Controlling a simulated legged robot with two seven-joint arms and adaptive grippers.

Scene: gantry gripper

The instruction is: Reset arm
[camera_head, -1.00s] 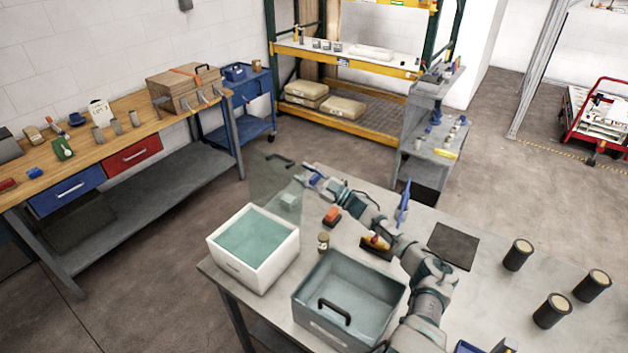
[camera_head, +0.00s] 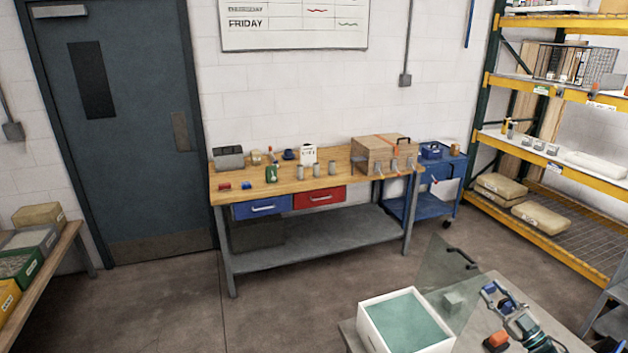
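My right gripper (camera_head: 492,292) is at the lower right of the head view, at the end of my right arm. It is just right of a tilted clear panel (camera_head: 446,262) with a black handle (camera_head: 463,258). The gripper is small here, and I cannot tell whether its fingers are open or shut. No object shows clearly in it. The panel stands by the right side of a white box (camera_head: 367,325) with a green interior. My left gripper is not in view.
An orange-red item (camera_head: 496,340) lies on the grey table (camera_head: 535,310) below my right arm. A wooden workbench (camera_head: 340,163) with drawers stands by the wall. A blue cart (camera_head: 435,185) and yellow shelving (camera_head: 545,220) stand right of it.

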